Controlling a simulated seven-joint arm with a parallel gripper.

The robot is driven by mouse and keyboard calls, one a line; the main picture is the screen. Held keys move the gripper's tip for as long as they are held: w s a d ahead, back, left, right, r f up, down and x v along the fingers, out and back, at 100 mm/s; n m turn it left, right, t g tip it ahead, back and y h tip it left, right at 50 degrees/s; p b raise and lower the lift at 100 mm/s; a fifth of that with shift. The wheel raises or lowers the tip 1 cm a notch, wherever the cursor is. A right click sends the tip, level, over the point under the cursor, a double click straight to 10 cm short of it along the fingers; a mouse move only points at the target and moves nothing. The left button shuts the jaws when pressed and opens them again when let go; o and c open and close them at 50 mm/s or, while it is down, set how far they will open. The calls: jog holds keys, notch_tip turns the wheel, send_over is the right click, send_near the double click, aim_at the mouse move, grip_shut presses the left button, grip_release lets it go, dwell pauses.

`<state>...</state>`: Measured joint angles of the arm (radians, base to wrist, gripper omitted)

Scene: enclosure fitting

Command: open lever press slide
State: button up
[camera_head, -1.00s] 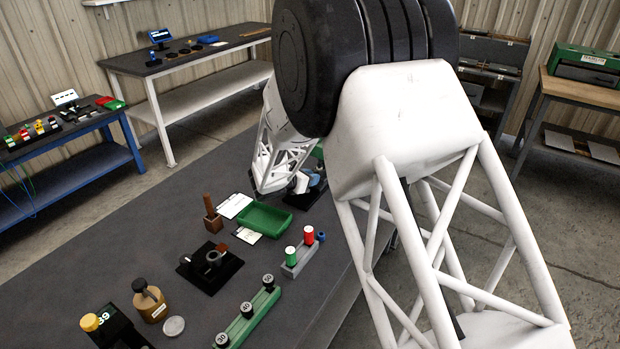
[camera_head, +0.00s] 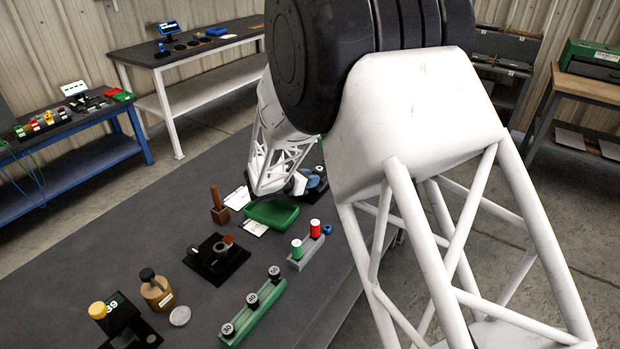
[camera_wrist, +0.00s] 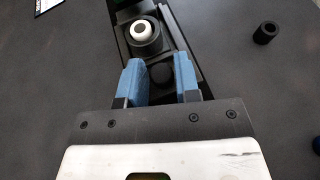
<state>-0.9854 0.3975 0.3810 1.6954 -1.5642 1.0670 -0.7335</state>
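In the wrist view a narrow black fixture (camera_wrist: 121,15) runs away from my gripper, and it looks like the press with its slide. It carries a dark round seat with a white-topped ring (camera_wrist: 141,31) on it. A dark round knob (camera_wrist: 161,74) sits nearer, between the blue fingers of my gripper (camera_wrist: 160,80). The fingers stand apart, one on each side of the knob; whether either touches it is unclear. In the head view my arm largely hides the gripper and the fixture beside it. No lever can be made out clearly.
A loose black cylinder (camera_wrist: 266,32) lies right of the fixture. In the head view a green tray (camera_head: 271,213), a block with green and red pegs (camera_head: 306,250), a wooden-handled stamp (camera_head: 219,208) and a black stand (camera_head: 217,262) share the grey bench (camera_head: 150,235).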

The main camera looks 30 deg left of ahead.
jog(key=o, duration=0.3)
jog(key=shift+v, duration=3.85)
jog(key=shift+r, duration=0.1)
